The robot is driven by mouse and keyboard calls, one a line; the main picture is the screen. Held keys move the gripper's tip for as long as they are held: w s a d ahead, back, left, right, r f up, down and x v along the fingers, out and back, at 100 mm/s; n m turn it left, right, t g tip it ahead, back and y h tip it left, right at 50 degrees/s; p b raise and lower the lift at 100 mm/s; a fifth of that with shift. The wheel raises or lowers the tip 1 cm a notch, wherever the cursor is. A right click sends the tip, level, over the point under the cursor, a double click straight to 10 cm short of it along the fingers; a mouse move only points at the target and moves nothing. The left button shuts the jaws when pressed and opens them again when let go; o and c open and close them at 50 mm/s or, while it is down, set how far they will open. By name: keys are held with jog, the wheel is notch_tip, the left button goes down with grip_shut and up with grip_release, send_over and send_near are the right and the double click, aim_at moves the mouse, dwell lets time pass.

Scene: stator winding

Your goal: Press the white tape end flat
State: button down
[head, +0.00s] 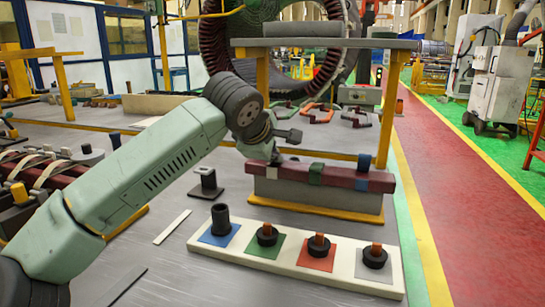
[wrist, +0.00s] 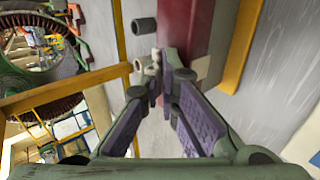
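A dark red bar (head: 335,177) lies on a grey block with a yellow base; a green wrap and a blue wrap are on it. It also shows in the wrist view (wrist: 186,25). My gripper (head: 275,158) is at the bar's left end, fingers pointing down. In the wrist view its purple-padded fingers (wrist: 162,84) converge, with the tips together or nearly so. A small white piece (wrist: 155,55), apparently the white tape, shows just beyond the tips beside the bar. Whether the tips touch it, and whether its end lies flat, I cannot tell.
A white board (head: 300,270) with blue, green, red and grey squares carrying dark parts stands in front of the bar. A dark stand (head: 207,185) and a pale strip (head: 172,227) lie to the left. A raised shelf (head: 325,43) stands behind.

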jog(key=c, duration=2.3)
grip_release()
jog(key=o, duration=0.5)
jog(key=shift+c, duration=0.2)
jog(key=v, duration=0.8)
jog(key=shift+o, duration=0.2)
